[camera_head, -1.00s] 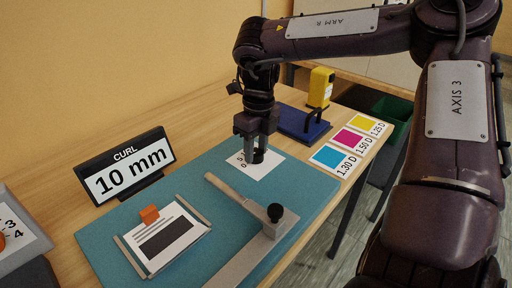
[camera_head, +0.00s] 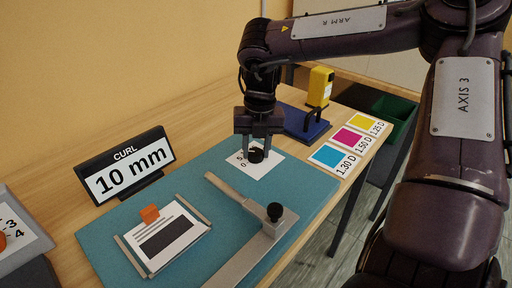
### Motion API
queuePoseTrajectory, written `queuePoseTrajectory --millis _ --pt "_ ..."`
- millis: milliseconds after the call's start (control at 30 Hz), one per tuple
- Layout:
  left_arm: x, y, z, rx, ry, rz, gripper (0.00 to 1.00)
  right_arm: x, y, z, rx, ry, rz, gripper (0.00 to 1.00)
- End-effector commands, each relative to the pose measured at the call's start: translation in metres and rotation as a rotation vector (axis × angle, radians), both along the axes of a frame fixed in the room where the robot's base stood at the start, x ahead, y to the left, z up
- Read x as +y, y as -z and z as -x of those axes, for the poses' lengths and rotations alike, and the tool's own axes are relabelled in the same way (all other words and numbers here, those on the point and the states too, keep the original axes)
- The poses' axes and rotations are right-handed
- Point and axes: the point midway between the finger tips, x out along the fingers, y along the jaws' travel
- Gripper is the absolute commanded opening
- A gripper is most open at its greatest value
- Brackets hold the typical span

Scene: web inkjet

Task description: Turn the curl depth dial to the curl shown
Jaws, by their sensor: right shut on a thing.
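The curl depth dial is a black round knob (camera_head: 257,156) on a white card (camera_head: 265,170) at the back of the teal mat (camera_head: 310,192). Digits show at the card's left side, but most of the scale is hidden. My right gripper (camera_head: 256,151) points down with one finger on each side of the knob and is shut on it. The sign (camera_head: 128,171) at the left reads "CURL 10 mm". The dial's pointer is too small to tell. My left gripper is not in view.
A metal bar with a black knob (camera_head: 262,225) and a framed card with an orange tab (camera_head: 165,232) lie on the mat. A yellow device (camera_head: 320,87) stands on a blue base behind. Colour cards (camera_head: 335,159) lie right. Another numbered dial (camera_head: 15,232) is at far left.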

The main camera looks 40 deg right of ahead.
Motion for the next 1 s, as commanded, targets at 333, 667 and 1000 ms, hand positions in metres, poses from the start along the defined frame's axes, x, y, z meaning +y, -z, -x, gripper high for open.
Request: queuePoseTrajectory --millis 333,667,1000 --pt "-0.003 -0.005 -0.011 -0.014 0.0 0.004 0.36 0.0 0.0 0.0 -0.005 0.315 0.001 0.12" --pt "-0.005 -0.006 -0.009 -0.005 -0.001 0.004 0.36 0.0 -0.001 0.0 -0.006 0.523 0.0 0.12" --pt "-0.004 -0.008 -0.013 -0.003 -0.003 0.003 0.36 0.0 -0.001 0.0 -0.005 0.606 0.001 0.12"
